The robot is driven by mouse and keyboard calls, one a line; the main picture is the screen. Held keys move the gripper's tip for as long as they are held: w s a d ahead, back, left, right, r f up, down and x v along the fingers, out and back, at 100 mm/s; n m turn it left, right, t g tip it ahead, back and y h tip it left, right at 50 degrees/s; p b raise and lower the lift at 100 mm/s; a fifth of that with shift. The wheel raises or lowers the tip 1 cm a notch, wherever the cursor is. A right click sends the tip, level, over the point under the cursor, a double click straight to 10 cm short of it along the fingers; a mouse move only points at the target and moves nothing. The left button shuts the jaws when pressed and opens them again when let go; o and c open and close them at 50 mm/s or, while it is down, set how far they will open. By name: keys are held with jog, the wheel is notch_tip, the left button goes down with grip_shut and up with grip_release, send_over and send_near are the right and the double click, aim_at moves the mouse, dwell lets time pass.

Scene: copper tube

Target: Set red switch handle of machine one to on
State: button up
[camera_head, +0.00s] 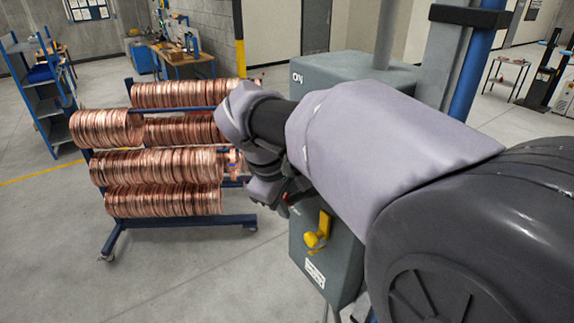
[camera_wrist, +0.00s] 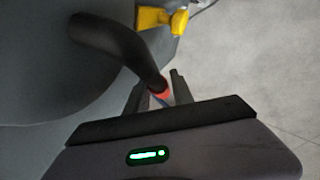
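Machine one is a grey-green cabinet (camera_head: 345,75) with "ON" lettered near its top; my arm hides much of its front. In the wrist view a dark curved lever (camera_wrist: 125,45) ends in a red-orange tip (camera_wrist: 162,93). The tip lies between the two fingers of my gripper (camera_wrist: 160,92), which look parted around it; firm contact cannot be made out. In the head view my gripper (camera_head: 275,195) is at the cabinet's left side, with a small red part (camera_head: 287,197) beside it.
A yellow switch handle (camera_head: 318,232) is on the cabinet below my forearm; it also shows in the wrist view (camera_wrist: 165,18). A blue rack (camera_head: 180,222) with several copper coils stands close on the left. The floor in front of the rack is clear.

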grip_shut()
dwell(1.2)
